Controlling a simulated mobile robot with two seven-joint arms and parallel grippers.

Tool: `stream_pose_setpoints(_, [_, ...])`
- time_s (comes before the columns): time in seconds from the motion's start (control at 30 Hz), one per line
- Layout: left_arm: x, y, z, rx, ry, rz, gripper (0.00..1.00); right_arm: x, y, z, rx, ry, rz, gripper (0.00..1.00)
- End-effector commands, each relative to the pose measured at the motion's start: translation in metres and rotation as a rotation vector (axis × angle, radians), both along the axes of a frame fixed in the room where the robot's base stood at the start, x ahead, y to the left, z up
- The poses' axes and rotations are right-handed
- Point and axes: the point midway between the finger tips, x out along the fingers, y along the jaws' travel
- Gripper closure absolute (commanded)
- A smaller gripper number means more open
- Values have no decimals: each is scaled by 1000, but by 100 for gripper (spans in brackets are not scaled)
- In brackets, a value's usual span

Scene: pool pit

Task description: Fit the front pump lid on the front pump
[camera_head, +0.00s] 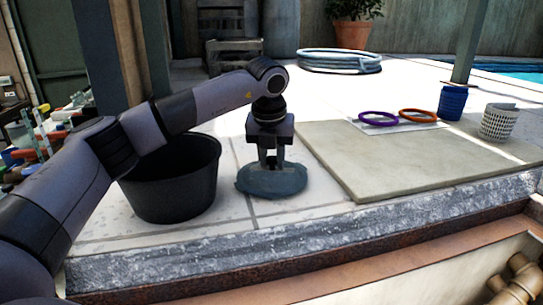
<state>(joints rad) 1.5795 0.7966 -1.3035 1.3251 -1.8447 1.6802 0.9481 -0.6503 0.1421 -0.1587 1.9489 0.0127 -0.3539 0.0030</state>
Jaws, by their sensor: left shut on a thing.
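My left gripper (271,162) points down over the pale tiled ledge and is shut on a round, dark blue-grey lid (272,181), which looks like the front pump lid. The lid lies flat and level, close to or on the tiles; I cannot tell whether it touches them. The fingers meet it at its middle. The front pump cannot be made out in this view. My right gripper is not in view.
A black bucket (172,185) stands left of the lid, under my left arm. A flat grey slab (400,165) lies to the right. Purple (378,119) and orange (417,115) rings lie behind it. Brass-coloured pipes (520,280) show in the pit below the stone edge (300,244).

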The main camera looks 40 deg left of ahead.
Motion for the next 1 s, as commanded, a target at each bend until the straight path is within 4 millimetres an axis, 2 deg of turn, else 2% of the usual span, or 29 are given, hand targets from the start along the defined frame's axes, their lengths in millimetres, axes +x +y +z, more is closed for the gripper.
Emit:
stream_pose_setpoints(0.03, [-3,1,-13,5,28,2,100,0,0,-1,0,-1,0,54])
stream_pose_setpoints(0.27, [-3,1,-10,5,27,3,100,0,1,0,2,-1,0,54])
stream_pose_setpoints(1.0, [-2,2,34,5,15,3,100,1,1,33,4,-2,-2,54])
